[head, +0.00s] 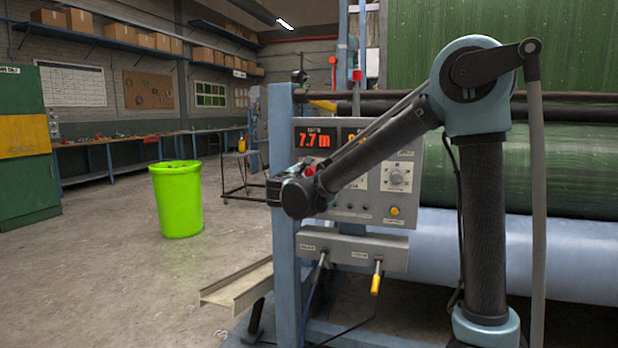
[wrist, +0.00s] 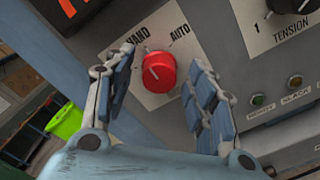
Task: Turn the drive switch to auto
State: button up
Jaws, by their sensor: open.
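The drive switch is a round red knob (wrist: 159,72) on a pale plate marked HAND at upper left and AUTO at upper right, in the wrist view. A small pale mark shows on its face, left of centre; I cannot tell exactly where it points. My gripper (wrist: 161,78) is open, with one finger to the left of the knob and one to the right. Gaps show between the fingers and the knob in this view; the depth is hard to judge. In the head view my arm partly covers the control panel (head: 403,160), and a bit of red shows beside the wrist.
A tension dial (head: 397,177) and small lamps (wrist: 257,100) sit right of the switch. A red number display (head: 317,138) is above it. Two levers (head: 376,278) hang below the panel. A green bin (head: 176,200) stands left on open floor.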

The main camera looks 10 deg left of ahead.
jog(key=c, duration=1.1)
jog(key=shift+o, duration=0.2)
jog(key=shift+m, duration=0.3)
jog(key=m, duration=1.1)
jog(key=shift+d+f, duration=0.1)
jog(key=shift+f, duration=0.05)
jog(key=shift+m, duration=0.3)
jog(key=o, duration=1.1)
jog(key=shift+c, duration=0.2)
